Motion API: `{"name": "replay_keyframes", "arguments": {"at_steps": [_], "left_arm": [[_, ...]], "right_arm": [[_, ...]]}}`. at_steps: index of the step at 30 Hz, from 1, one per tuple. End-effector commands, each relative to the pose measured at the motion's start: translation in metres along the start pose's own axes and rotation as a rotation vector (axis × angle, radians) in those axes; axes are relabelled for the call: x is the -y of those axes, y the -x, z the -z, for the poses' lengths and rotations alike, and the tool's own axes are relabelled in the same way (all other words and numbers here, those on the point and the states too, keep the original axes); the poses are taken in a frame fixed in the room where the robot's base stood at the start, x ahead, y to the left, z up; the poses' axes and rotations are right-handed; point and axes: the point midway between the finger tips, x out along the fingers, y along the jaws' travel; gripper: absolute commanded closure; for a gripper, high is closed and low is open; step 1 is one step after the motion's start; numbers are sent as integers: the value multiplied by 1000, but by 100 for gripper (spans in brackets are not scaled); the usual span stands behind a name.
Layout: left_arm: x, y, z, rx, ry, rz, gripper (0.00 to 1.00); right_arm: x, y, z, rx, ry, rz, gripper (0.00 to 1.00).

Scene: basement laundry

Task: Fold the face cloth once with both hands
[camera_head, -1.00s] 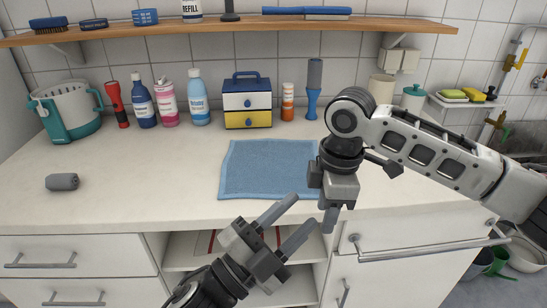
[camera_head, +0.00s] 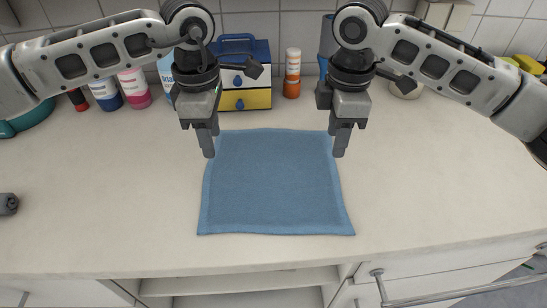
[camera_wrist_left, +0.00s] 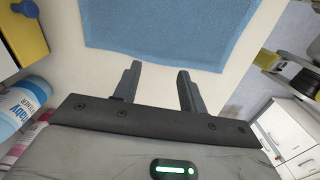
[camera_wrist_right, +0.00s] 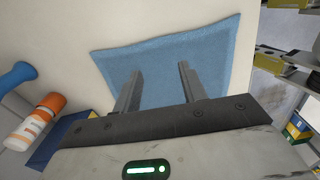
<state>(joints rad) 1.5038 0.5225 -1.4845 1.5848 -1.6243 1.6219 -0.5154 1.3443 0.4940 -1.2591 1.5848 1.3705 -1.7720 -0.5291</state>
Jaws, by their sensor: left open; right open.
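The blue face cloth (camera_head: 274,185) lies flat and unfolded on the pale counter, its near edge close to the counter's front. It also shows in the left wrist view (camera_wrist_left: 170,30) and the right wrist view (camera_wrist_right: 170,65). My left gripper (camera_head: 208,152) points down by the cloth's left edge toward its far corner. It is open and empty, with the cloth beyond its fingertips in the left wrist view. My right gripper (camera_head: 340,152) points down by the cloth's right edge toward its far corner. It is open and empty. Finger height above the counter is hard to tell.
A grey cylinder (camera_head: 8,204) lies at the far left.

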Motion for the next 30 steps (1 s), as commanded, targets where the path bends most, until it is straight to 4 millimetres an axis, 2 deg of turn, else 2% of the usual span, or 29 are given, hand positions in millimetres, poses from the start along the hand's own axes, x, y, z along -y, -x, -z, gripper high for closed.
{"name": "replay_keyframes", "arguments": {"at_steps": [15,20,30], "left_arm": [[0,-68,2,-6,1,0,58],[-1,-76,2,-5,1,-3,58],[-1,-79,1,-4,1,-2,58]], "right_arm": [[0,-69,-1,1,-1,2,58],[0,-78,-1,0,-2,0,58],[0,-80,-1,0,-2,0,58]]}}
